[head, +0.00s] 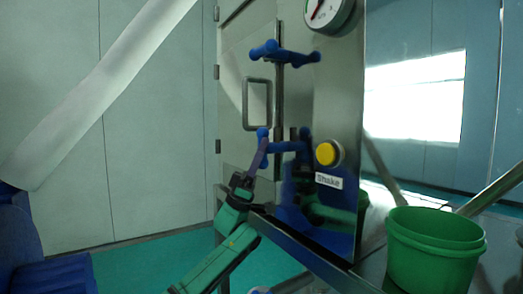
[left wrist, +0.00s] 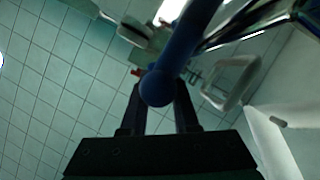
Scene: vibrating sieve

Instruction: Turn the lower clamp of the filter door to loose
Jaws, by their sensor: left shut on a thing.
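The lower clamp (head: 288,147) is a blue handle with rounded ends on the edge of the steel filter door, below the door's grip handle. My left gripper (head: 262,148) reaches up from below and is shut on the clamp's left end. In the left wrist view the clamp's round blue knob (left wrist: 158,88) sits between the two dark fingers (left wrist: 160,108), with its bar running up and right. The blue upper clamp (head: 284,54) lies roughly level across the door edge, apart from the gripper. My right gripper is not in view.
The door handle (head: 257,104) is a metal loop left of the clamps. A yellow button (head: 327,153) with a "Shake" label (head: 328,181) is right of the lower clamp. A gauge (head: 328,12) is above. A green bucket (head: 434,252) stands at the lower right.

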